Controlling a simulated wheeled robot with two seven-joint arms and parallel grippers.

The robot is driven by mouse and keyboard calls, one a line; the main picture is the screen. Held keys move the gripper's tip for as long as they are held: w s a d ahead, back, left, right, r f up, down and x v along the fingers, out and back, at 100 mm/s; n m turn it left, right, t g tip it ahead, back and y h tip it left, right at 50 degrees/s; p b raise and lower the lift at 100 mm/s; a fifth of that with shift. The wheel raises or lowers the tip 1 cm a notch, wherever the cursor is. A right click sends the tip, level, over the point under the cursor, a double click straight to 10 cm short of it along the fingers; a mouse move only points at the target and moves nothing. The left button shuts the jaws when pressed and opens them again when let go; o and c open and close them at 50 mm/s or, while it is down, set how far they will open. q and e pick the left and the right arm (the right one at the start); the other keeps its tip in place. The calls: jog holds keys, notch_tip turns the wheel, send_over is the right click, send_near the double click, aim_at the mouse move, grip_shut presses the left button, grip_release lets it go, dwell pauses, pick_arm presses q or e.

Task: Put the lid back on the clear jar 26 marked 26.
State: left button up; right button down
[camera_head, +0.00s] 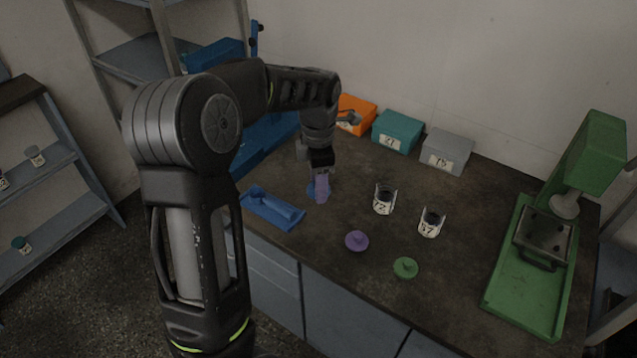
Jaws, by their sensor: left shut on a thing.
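My left gripper (321,180) is low over the left part of the dark bench. It is shut on a small blue lid-like disc (312,190), partly hidden by the lavender fingertips. A purple lid (357,241) with a knob and a green lid (405,267) lie on the bench nearer the front. Two clear jars without lids stand upright behind them, one marked 12 (383,201) and one whose label (430,226) seems to read 37. I cannot make out a jar marked 26. My right gripper is not in view.
A blue tray (285,216) lies left of the gripper. Orange (356,112), teal (398,131) and grey (447,152) boxes stand along the wall. A green machine (525,290) stands at the right. Small labelled jars (35,155) sit on the left shelves.

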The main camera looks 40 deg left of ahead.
pick_arm(q)
jog(key=shift+w+d+m, duration=0.2)
jog(key=shift+d+m, duration=0.25)
jog(key=shift+m, duration=0.15)
jog(key=w+d+m, duration=0.1)
jog(key=d+m, duration=0.7)
jog(key=m, duration=0.5)
jog(key=w+d+f+m, duration=0.1)
jog(key=w+d+m, duration=0.1)
jog(key=d+m, duration=0.6)
jog(key=m, duration=0.5)
jog(key=shift+w+d+f, duration=0.2)
jog(key=shift+w, duration=0.1)
jog(key=shift+d, duration=0.1)
